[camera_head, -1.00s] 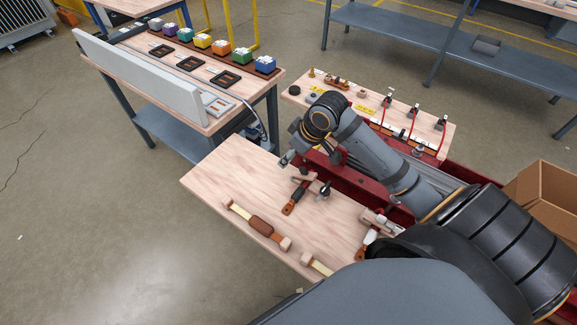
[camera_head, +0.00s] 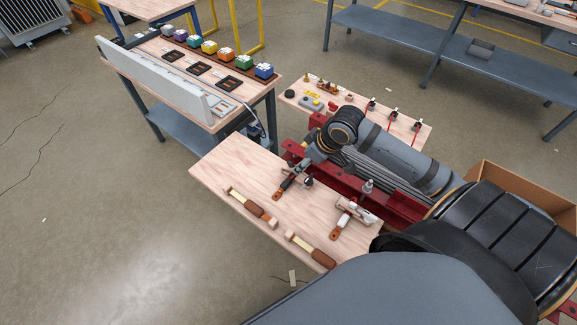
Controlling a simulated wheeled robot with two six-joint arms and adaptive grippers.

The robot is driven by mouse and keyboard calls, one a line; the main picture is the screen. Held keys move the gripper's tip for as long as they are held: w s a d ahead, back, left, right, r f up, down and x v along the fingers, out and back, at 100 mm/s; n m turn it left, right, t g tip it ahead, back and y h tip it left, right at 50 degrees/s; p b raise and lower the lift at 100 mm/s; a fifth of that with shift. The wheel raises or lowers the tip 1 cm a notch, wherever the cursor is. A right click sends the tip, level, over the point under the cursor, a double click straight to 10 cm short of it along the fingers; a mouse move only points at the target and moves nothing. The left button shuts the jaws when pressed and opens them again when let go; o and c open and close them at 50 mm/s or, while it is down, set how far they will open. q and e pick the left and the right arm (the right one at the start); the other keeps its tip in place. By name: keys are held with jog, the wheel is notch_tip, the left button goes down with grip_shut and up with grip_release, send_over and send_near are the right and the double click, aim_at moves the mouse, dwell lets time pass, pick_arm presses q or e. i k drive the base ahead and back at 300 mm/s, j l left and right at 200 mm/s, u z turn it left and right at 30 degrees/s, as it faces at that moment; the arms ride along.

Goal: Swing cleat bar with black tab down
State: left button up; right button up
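A cleat bar (camera_head: 288,184) with a dark middle and an orange-brown end lies on the near wooden board, close to the red rail. A small black piece (camera_head: 308,182) stands just right of it; whether this is its tab is unclear. My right gripper (camera_head: 301,166) is at the far end of this bar, with its fingers pointing down and left. The fingers are small and partly overlap the bar, so contact and opening cannot be told. A second cleat bar (camera_head: 338,226), with pale parts and an orange-brown end, sits farther right. My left gripper is out of view.
Two brown-gripped pieces with pale wooden ends, one left (camera_head: 250,206) and one nearer (camera_head: 311,249), lie along the board's front edge. A red rail (camera_head: 346,182) runs behind the board. The board's left part (camera_head: 228,168) is clear.

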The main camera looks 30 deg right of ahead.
aim_at(288, 166)
jog(key=k, duration=0.85)
